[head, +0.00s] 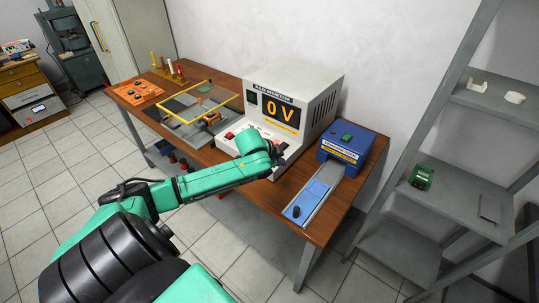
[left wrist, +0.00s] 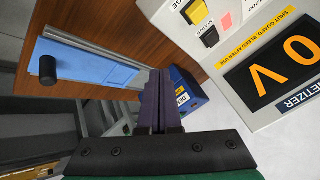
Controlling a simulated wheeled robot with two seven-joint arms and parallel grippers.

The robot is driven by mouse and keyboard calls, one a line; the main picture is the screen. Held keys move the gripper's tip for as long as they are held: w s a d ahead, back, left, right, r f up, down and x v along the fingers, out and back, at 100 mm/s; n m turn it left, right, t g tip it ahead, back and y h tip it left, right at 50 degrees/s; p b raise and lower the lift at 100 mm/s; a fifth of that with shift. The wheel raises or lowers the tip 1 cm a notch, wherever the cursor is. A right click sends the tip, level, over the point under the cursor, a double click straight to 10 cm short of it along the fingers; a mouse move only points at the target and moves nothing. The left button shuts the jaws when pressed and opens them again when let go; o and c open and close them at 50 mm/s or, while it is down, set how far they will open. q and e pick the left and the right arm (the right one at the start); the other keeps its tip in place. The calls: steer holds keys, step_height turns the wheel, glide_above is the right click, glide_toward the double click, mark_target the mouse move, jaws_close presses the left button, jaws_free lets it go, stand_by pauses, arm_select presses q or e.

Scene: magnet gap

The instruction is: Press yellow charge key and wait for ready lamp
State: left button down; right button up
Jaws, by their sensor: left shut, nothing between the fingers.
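The pulse magnetizer (head: 300,95) is a pale box on the wooden bench. Its display (head: 278,112) reads 0 V in orange. In the left wrist view, the yellow key (left wrist: 196,12) sits on the sloping front panel, beside a black switch (left wrist: 210,38) and a pale pink square (left wrist: 226,20), which may be a lamp. My left gripper (head: 277,157) is in front of the panel's right part, and my arm hides the yellow key in the head view. Its dark fingers (left wrist: 159,74) are shut and empty, apart from the key. My right gripper is not in view.
A blue device (head: 345,146) with a sliding blue tray (head: 312,192) stands right of the magnetizer. A yellow frame (head: 205,92) and an orange tray (head: 135,91) are on the bench's left. A grey shelf rack (head: 460,190) stands at right.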

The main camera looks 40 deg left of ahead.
arm_select(q)
steer(key=w+a+r+t+y, duration=0.1)
steer(key=w+a+r, duration=0.2)
steer(key=a+r, duration=0.3)
steer(key=a, duration=0.2)
steer(key=shift+a+r, duration=0.2)
steer(key=shift+a, duration=0.2)
steer(key=shift+w, duration=0.15)
step_height(320, 180, down, 7)
steer(key=b, duration=0.8)
steer(key=shift+f+b, duration=0.4)
steer(key=shift+f, duration=0.55)
